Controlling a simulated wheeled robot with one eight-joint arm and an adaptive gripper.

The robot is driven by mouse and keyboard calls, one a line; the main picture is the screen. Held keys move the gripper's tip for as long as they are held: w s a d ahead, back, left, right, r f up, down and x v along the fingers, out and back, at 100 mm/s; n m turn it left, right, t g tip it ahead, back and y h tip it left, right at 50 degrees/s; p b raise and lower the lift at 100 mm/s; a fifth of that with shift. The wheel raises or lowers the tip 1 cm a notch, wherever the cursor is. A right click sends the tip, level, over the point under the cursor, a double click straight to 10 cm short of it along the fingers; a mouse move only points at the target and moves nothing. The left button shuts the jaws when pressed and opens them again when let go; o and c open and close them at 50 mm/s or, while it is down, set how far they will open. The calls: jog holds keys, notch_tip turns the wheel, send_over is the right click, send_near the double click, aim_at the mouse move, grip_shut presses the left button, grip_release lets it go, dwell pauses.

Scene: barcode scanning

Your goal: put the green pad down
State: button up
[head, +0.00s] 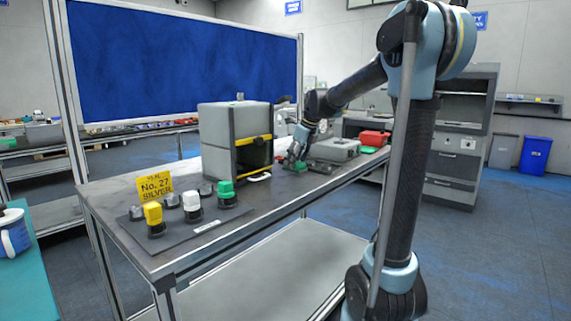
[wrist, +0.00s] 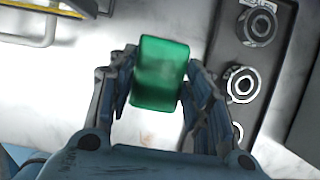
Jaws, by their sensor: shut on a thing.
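The green pad (wrist: 158,73) is a rounded green block between the two fingers of my gripper (wrist: 158,95) in the wrist view. My gripper is shut on it, with one finger on each side. In the head view the green pad (head: 295,165) shows low under my gripper (head: 297,156), over the table (head: 150,240) just right of the grey box. I cannot tell whether it touches the tabletop.
A grey box with a yellow-edged opening (head: 222,140) stands left of my gripper. A grey case (head: 335,149) and red box (head: 374,138) lie to the right. A dark board with a yellow cap (head: 153,213), white cap (head: 192,201) and green cap (head: 226,188) lies in front.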

jog(key=shift+w+a, duration=0.7)
jog(key=shift+a, duration=0.25)
jog(key=shift+w+a+f, duration=0.2)
jog(key=shift+w+a, duration=0.3)
jog(key=shift+a, duration=0.1)
jog(key=shift+w+a+f, duration=0.15)
jog(key=shift+w+a, duration=0.3)
jog(key=shift+a, duration=0.15)
jog(key=shift+f, duration=0.4)
jog(key=shift+f, duration=0.1)
jog(key=o, duration=1.4)
jog(key=shift+d, duration=0.1)
jog(key=shift+s+r, duration=0.1)
jog(key=shift+r, duration=0.35)
jog(key=v, duration=0.2)
jog(key=shift+s+d+r, duration=0.1)
jog(key=shift+d+r, duration=0.05)
jog(key=shift+r, duration=0.1)
jog(key=s+d, duration=0.2)
jog(key=d, duration=0.1)
jog(key=s+d, duration=0.5)
jog(key=d, duration=0.1)
jog(key=shift+s+d+f, duration=0.15)
jog(key=shift+d, duration=0.1)
